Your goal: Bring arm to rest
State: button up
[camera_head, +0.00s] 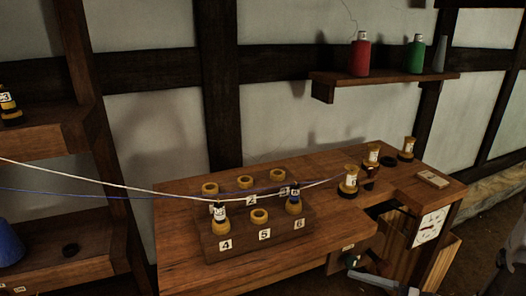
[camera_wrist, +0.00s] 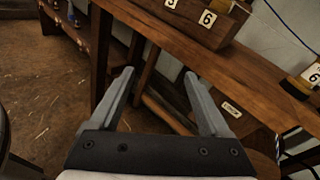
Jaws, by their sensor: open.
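My gripper (camera_wrist: 158,74) is open and empty in the wrist view, with its two grey fingers apart and the wooden bench's front edge beyond them. In the head view, a grey part of my arm (camera_head: 375,280) shows low at the bottom right, in front of the bench (camera_head: 340,240). The numbered wooden block (camera_head: 258,240) on the bench holds a labelled bobbin (camera_head: 220,218) at 4 and a dark blue bobbin (camera_head: 294,202) at 6. The holder at 5 (camera_head: 259,216) looks empty. Nothing is between my fingers.
Several bobbins (camera_head: 349,182) stand along the bench's right part. A white cord (camera_head: 110,182) and a blue cord (camera_head: 80,192) stretch across from the left. A white dial (camera_head: 430,226) is at the bench's right end. A wall shelf (camera_head: 385,79) carries red and green spools.

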jog(key=s+a+r+n+g+h, duration=0.8)
jog(key=a+n+g, duration=0.35)
jog(key=n, duration=0.35)
jog(key=s+d+r+n+t+h+p, duration=0.1)
jog(key=r+n+t+h+p, duration=0.1)
jog(key=r+p, duration=0.5)
jog(key=s+d+r+n+t+h+p, duration=0.2)
jog(key=r+n+t+p, duration=0.3)
jog(key=r, duration=1.3)
jog(key=t+h+p, duration=0.1)
jog(key=p, duration=0.2)
jog(key=shift+d, duration=0.2)
